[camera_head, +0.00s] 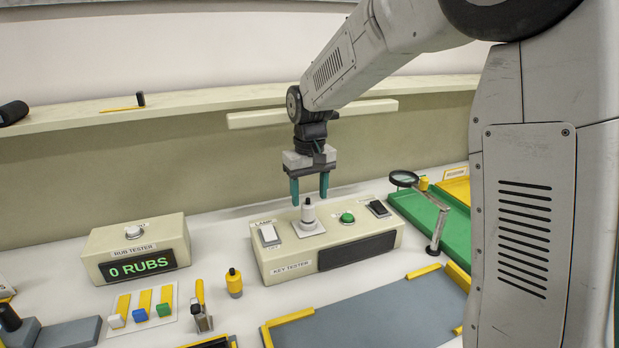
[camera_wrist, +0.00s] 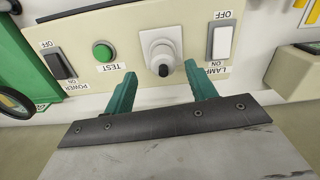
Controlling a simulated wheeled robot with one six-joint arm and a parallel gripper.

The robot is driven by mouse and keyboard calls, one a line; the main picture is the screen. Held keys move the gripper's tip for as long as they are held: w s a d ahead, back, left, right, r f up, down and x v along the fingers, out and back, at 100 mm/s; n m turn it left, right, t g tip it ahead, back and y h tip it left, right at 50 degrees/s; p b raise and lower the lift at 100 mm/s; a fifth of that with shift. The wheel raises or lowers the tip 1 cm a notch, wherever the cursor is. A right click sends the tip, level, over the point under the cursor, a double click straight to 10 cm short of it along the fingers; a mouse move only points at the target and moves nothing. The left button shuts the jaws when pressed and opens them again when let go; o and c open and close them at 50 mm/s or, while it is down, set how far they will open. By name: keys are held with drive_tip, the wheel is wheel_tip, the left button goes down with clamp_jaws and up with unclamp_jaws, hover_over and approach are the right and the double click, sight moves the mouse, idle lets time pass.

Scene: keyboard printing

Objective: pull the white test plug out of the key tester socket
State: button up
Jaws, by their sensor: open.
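The key tester (camera_head: 290,262) is a beige box on the white bench, with its top panel filling much of the wrist view (camera_wrist: 135,75). The white test plug (camera_head: 308,213) stands upright in its socket plate (camera_head: 312,229) on top of the box. In the wrist view the white plug (camera_wrist: 160,45) with its dark tip shows beyond and between my fingers. My gripper (camera_head: 309,196) is open, with two green fingers pointing down just above the plug. In the wrist view my gripper (camera_wrist: 163,95) is empty, its fingers spread to either side of the plug's line.
On the tester are a lamp switch (camera_head: 269,235), a green test button (camera_head: 347,218) and a black power switch (camera_head: 377,208). A magnifier (camera_head: 404,179) and green tray (camera_head: 450,232) stand right, the rub tester (camera_head: 140,248) left. A grey mat (camera_head: 365,312) lies in front.

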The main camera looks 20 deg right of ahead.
sight(308, 203)
drive_tip(key=shift+a+f, duration=0.15)
drive_tip(key=shift+f, duration=1.2)
drive_tip(key=shift+a+f, duration=0.1)
drive_tip(key=shift+f, duration=1.25)
clamp_jaws()
drive_tip(key=shift+r, duration=0.1)
drive_tip(key=shift+r, duration=0.1)
drive_tip(key=shift+r, duration=1.35)
drive_tip(key=shift+r, duration=0.1)
drive_tip(key=shift+r, duration=1.9)
